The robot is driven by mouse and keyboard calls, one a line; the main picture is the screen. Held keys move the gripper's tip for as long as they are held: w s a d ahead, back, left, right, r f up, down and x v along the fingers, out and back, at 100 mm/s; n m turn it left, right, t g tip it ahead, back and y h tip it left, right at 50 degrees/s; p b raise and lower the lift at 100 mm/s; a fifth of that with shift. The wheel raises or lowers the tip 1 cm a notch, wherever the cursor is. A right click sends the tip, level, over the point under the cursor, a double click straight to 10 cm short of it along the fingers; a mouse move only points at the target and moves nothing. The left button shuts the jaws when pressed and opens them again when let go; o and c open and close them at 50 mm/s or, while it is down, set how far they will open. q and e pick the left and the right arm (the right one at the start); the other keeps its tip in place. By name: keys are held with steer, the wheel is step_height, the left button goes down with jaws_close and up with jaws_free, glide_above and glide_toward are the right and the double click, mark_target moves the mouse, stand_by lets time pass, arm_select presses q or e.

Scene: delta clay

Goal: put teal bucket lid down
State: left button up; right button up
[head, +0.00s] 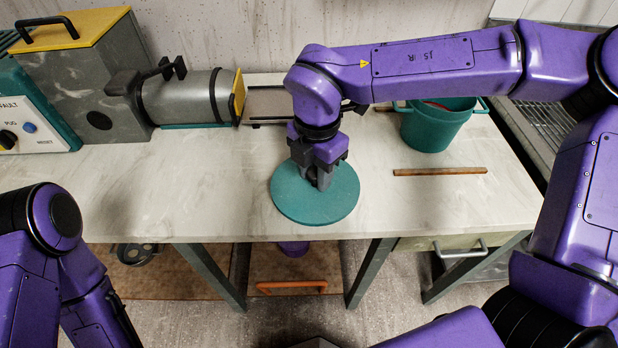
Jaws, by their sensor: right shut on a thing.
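The teal bucket lid (341,198) is a round flat disc at the front middle of the worktop. My right gripper (318,183) points down over its middle and is shut on its handle, which the fingers mostly hide. The lid looks level and lies on or just above the worktop; I cannot tell which. The teal bucket (432,128) stands uncovered at the back right, partly behind my right arm. My left arm is at the lower left, and its gripper is out of view.
The pale worktop (440,205) is mostly clear. A wooden stick (440,171) lies right of the lid. A grey cylindrical machine (185,98) with a yellow end plate stands at the back left, beside a control box (30,120). A metal rack (548,122) is at the right.

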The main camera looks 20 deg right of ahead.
mark_target(310, 182)
steer(key=w+f, duration=0.2)
steer(key=f, duration=0.1)
steer(key=shift+w+f, duration=0.2)
steer(key=shift+w, duration=0.2)
steer(key=f, duration=0.3)
steer(key=shift+w+f, duration=0.3)
steer(key=shift+f, duration=0.1)
steer(key=shift+s+f, duration=0.1)
steer(key=shift+f, duration=0.1)
steer(key=o, duration=1)
steer(key=shift+o, duration=0.2)
steer(key=shift+r, duration=0.5)
step_height(310, 182, up, 12)
steer(key=shift+f, duration=0.25)
